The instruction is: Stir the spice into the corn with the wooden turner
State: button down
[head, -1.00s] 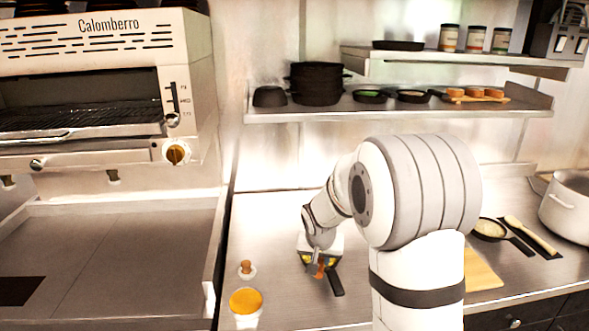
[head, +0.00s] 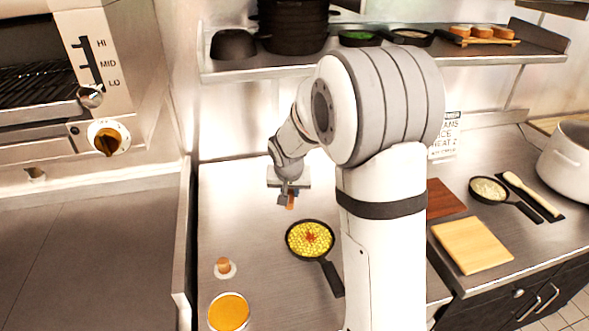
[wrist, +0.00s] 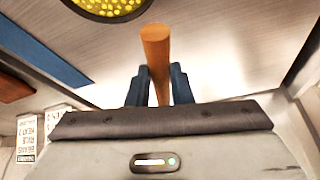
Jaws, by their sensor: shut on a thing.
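The corn (head: 299,243) lies yellow in a small black pan (head: 327,268) on the steel counter, with a red-brown spice patch (head: 310,237) at its centre. Part of the corn also shows at the top of the wrist view (wrist: 108,6). My gripper (head: 289,199) is above the counter, behind the pan and apart from it. It is shut on an orange-brown rod (wrist: 155,45) with a rounded end; I cannot tell what the rod belongs to. A pale wooden utensil, seemingly the turner (head: 530,194), lies on a black strip at the right.
A small cork-topped item (head: 224,267) and an orange-filled container (head: 229,313) stand left of the pan. A wooden board (head: 472,246), a second small pan (head: 488,190) and a white pot (head: 570,160) are at the right. A shelf (head: 230,71) runs behind the arm.

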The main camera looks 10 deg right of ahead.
jog(key=shift+d, duration=0.1)
jog(key=shift+s+d+r, duration=0.1)
jog(key=shift+s+r, duration=0.05)
jog(key=s+d+r+m+g+y+p, duration=0.2)
jog(key=s+r+m+g+y+p, duration=0.15)
jog(key=s+r+p, duration=0.35)
jog(key=s+a+r+m+g+y+p, duration=0.25)
jog(key=s+a+r+y, duration=0.25)
jog(key=s+r, duration=0.6)
jog(key=shift+m, duration=0.3)
jog(key=shift+w+d+f+b, duration=0.1)
jog(key=shift+w+f+b, duration=0.15)
jog(key=shift+f+b, duration=0.35)
jog(key=shift+w+a+f+b, duration=0.1)
jog(key=shift+w+f+b, duration=0.25)
jog(key=shift+f, duration=0.5)
jog(key=shift+w+d+f+b, duration=0.1)
jog(key=shift+w+f+b, duration=0.05)
jog(key=shift+f+b, duration=0.5)
